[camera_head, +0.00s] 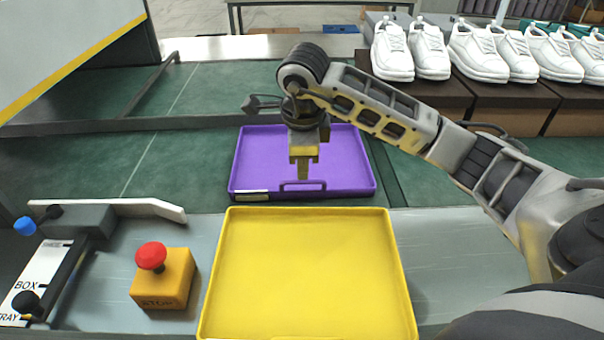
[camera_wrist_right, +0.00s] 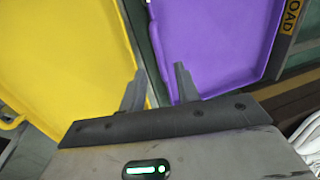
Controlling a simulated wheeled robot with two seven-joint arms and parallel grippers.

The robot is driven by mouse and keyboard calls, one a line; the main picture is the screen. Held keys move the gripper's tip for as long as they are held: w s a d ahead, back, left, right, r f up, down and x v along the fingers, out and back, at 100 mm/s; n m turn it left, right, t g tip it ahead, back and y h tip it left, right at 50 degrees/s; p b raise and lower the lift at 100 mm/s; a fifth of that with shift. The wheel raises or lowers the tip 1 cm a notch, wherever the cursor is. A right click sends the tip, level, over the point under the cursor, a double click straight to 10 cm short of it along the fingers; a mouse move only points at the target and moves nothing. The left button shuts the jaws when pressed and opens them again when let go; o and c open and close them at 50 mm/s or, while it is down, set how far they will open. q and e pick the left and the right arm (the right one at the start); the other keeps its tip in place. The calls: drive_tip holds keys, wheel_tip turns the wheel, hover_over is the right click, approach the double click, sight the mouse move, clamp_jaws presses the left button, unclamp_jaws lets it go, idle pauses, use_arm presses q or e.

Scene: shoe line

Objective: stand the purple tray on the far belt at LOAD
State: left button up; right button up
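The purple tray (camera_head: 345,160) lies flat on the green far belt (camera_head: 180,175), its near edge with a handle loop (camera_head: 303,186) facing me. My right gripper (camera_head: 303,172) points down just above that near edge. In the right wrist view its two fingers (camera_wrist_right: 159,88) are apart, with the near rim of the purple tray (camera_wrist_right: 215,40) beside and partly between them. Nothing is visibly gripped. A yellow LOAD label (camera_wrist_right: 290,17) shows beside the purple tray there. My left gripper is not in view.
A yellow tray (camera_head: 305,270) lies on the near grey belt, close to the purple tray. A red STOP button box (camera_head: 163,278) and a BOX/TRAY panel (camera_head: 40,280) are at left. White shoes (camera_head: 480,50) stand on brown boxes at back right. The green belt is clear to the left.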

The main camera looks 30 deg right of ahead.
drive_tip(key=shift+v, duration=1.55)
